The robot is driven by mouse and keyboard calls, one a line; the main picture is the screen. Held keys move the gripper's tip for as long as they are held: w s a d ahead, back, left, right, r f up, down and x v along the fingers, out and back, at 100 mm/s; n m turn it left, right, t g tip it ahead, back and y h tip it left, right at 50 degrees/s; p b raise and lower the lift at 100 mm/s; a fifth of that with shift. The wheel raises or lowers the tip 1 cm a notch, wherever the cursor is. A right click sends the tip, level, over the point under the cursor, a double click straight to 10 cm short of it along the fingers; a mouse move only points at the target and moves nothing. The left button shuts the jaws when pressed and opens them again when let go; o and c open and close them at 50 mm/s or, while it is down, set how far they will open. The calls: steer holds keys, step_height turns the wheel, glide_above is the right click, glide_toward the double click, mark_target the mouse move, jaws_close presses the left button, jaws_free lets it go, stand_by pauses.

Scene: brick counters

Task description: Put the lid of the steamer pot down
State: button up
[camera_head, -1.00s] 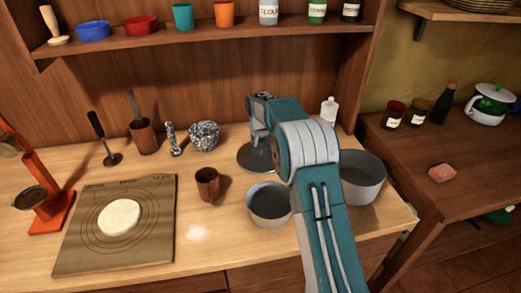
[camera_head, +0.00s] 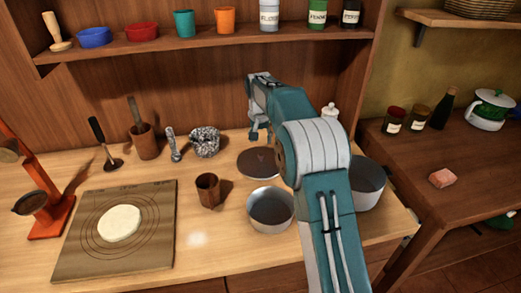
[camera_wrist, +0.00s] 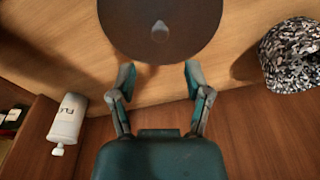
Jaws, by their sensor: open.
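The steamer pot's lid (camera_head: 259,163) is a dark round disc lying on the wooden counter behind the grey pot. In the wrist view the lid (camera_wrist: 160,25) shows at the top with its small pale knob. My gripper (camera_head: 258,136) is above the lid in the head view. In the wrist view my gripper (camera_wrist: 158,80) is open, its two fingers apart with nothing between them, clear of the lid's edge. A grey open pot (camera_head: 270,210) stands in front of the lid. A larger grey pot (camera_head: 367,190) stands to the right, partly hidden by my arm.
A brown cup (camera_head: 208,188) stands left of the grey pot. A board with dough (camera_head: 117,222) lies left. A shelf (camera_head: 205,35) overhangs the back.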

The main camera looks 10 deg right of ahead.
steer(key=s+r+n+t, duration=0.2)
steer(key=s+r, duration=1.4)
steer(key=s, duration=0.5)
steer(key=s+f+n+t, duration=0.1)
steer(key=s+f, duration=0.1)
steer(key=s, duration=0.8)
steer(key=s+f+n+t, duration=0.1)
steer(key=s+f, duration=0.2)
steer(key=s, duration=0.8)
steer(key=shift+s+d+f, duration=0.15)
steer(key=shift+s+f, duration=0.05)
